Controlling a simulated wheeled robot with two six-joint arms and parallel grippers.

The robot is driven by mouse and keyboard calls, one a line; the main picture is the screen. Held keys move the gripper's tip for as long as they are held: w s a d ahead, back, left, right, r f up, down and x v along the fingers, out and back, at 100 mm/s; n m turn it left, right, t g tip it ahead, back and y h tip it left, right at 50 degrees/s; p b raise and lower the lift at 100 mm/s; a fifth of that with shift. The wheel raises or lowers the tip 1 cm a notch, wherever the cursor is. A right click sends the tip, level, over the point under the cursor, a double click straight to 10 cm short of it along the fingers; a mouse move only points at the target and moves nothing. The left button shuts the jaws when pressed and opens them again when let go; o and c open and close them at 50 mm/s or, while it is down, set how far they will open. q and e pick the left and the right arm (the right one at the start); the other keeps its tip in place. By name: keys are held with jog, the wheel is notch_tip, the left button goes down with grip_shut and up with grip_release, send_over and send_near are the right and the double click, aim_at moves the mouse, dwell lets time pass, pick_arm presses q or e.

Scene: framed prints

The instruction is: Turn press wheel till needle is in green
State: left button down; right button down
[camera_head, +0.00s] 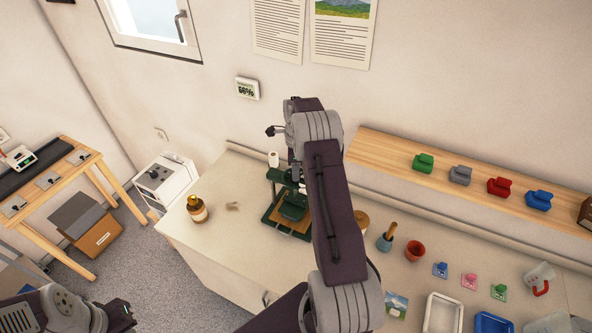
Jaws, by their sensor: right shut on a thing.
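The green press (285,213) stands on the counter on a wooden base, partly behind my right arm. My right gripper (297,183) points down at the top of the press, largely hidden by my own wrist. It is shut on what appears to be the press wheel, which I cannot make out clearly. The gauge, needle and green zone cannot be made out in this view. My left gripper (122,316) is low at the left, away from the counter and far from the press; its fingers are too dark to read.
A mortar with pestle (386,240), a red pot (414,251), stamps and trays lie to the right. A wooden shelf (395,160) with coloured blocks runs along the wall. The counter's left front is clear.

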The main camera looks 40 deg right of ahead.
jog(key=shift+m, duration=1.9)
jog(key=c, duration=1)
grip_release()
jog(key=shift+w+a, duration=0.1)
jog(key=shift+r, duration=0.2)
notch_tip(320, 180, up, 9)
jog(key=shift+f+b, duration=0.15)
jog(key=shift+b, duration=1.1)
